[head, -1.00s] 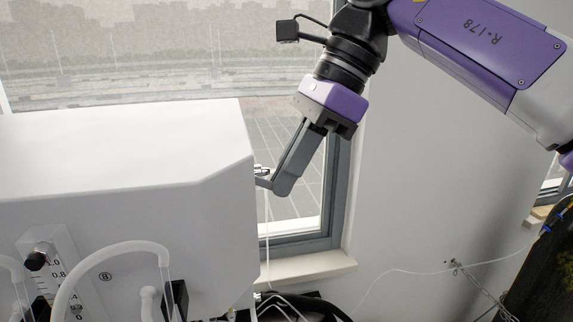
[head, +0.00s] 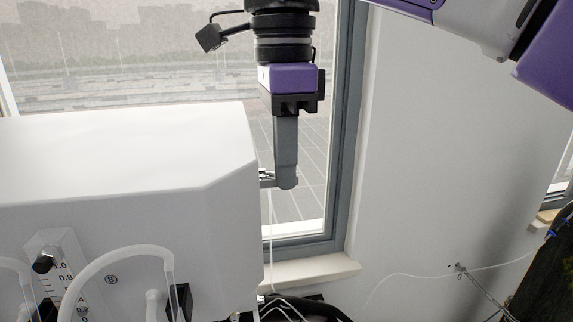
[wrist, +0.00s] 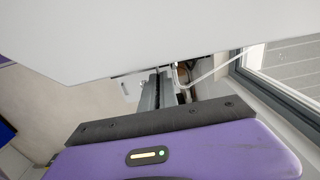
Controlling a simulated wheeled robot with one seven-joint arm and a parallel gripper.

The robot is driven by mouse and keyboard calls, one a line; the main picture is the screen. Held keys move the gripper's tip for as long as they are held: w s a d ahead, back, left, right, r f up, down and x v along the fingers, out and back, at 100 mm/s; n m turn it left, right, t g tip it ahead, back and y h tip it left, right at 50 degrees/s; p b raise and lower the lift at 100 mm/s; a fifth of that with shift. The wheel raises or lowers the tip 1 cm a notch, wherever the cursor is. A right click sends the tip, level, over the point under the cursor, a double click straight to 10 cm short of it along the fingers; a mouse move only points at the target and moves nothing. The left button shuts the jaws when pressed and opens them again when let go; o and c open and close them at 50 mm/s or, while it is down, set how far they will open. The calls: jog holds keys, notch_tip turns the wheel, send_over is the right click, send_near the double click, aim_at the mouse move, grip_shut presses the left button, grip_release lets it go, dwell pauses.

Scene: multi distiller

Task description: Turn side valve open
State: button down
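The side valve (head: 266,178) is a small metal fitting on the right side of the white distiller housing (head: 130,150). My gripper (head: 286,183) points straight down beside that side, with its grey fingertips at the valve's outer end. From the head one finger covers the other, so the gap between them does not show. In the wrist view the grey fingers of my gripper (wrist: 166,92) reach toward the metal parts under the housing's edge (wrist: 120,40). The valve's handle is mostly hidden, and I cannot tell whether the fingers grip it.
A window with a grey frame (head: 343,150) and a pale sill (head: 315,270) stands close behind my gripper. A thin white tube (head: 270,225) hangs below the valve. Dark cables (head: 320,306) lie below. In front of the white wall (head: 440,170) there is free room to the right.

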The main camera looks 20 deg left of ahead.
jog(key=c, duration=1.6)
grip_release()
jog(key=shift+c, duration=0.2)
